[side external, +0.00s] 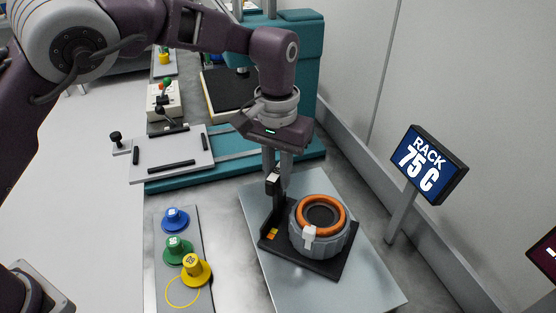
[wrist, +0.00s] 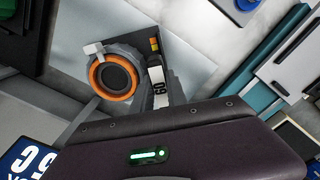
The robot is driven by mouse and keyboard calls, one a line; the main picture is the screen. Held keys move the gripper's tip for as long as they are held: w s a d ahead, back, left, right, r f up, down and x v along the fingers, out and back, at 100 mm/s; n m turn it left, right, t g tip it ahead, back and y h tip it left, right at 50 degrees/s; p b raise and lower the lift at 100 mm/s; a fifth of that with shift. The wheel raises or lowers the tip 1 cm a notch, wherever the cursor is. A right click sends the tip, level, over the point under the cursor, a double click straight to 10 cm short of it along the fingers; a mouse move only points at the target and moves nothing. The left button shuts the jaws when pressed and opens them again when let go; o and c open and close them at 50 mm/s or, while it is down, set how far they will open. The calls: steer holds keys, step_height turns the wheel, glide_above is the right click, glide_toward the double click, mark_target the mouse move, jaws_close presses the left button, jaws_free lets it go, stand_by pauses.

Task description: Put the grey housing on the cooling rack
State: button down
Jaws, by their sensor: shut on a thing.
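The grey housing (side external: 318,241) is a ribbed round body with an orange ring (side external: 308,200) on top and a white tab at its front. It sits upright on a black L-shaped carrier (side external: 300,262) with an upright post at its left. My gripper (side external: 278,180) is at the top of that post, shut on it, left of and behind the housing. The carrier is over a pale plate (side external: 375,285); I cannot tell whether it touches.
A sign reading RACK 75 C (side external: 430,163) stands right of the plate, near the wall. Blue (side external: 175,219), green (side external: 177,250) and yellow (side external: 196,271) knobs sit on a strip at left. A teal machine (side external: 300,70) is behind. The plate's right front is clear.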

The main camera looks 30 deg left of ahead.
steer(key=c, duration=1.3)
jaws_free()
steer(key=shift+f, duration=0.1)
step_height(320, 180, up, 12)
steer(key=shift+r, duration=0.15)
steer(key=shift+a, duration=0.1)
